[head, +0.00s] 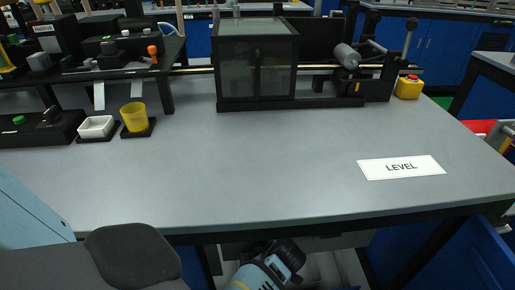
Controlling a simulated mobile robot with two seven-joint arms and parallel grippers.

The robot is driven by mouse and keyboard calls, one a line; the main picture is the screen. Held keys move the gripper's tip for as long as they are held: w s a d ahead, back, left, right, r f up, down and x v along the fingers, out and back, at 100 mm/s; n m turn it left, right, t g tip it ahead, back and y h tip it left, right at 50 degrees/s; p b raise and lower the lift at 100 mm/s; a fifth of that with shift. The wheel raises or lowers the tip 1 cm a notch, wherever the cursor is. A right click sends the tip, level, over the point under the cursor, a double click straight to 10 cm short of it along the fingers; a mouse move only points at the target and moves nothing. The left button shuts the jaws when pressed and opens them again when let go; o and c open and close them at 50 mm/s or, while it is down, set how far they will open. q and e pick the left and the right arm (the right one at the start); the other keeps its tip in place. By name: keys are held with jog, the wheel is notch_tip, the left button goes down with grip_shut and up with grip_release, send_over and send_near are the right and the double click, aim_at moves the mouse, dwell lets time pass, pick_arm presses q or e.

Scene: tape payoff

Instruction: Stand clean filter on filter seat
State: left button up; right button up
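I cannot pick out a clean filter or a filter seat for certain. A yellow cup-shaped piece (134,117) stands upright on a small black square base at the left of the bench. A shallow white tray (96,126) sits on another black base just left of it. Neither carries a readable label. No gripper fingers show in the head view. A blue and black rounded part (268,268) shows at the bottom centre, below the bench's front edge; I cannot tell what it is.
The grey bench top (250,165) is widely clear in front. A white LEVEL card (401,167) lies at right. A dark clear-walled cabinet (255,65) stands at the back middle. A black rack (110,70) stands at left.

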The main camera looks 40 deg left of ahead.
pick_arm(q)
jog(key=shift+d+r, duration=0.1)
jog(key=shift+f, duration=0.2)
jog(key=o, duration=1)
jog(key=shift+c, duration=0.2)
jog(key=shift+o, duration=0.2)
jog(key=shift+r, duration=0.1)
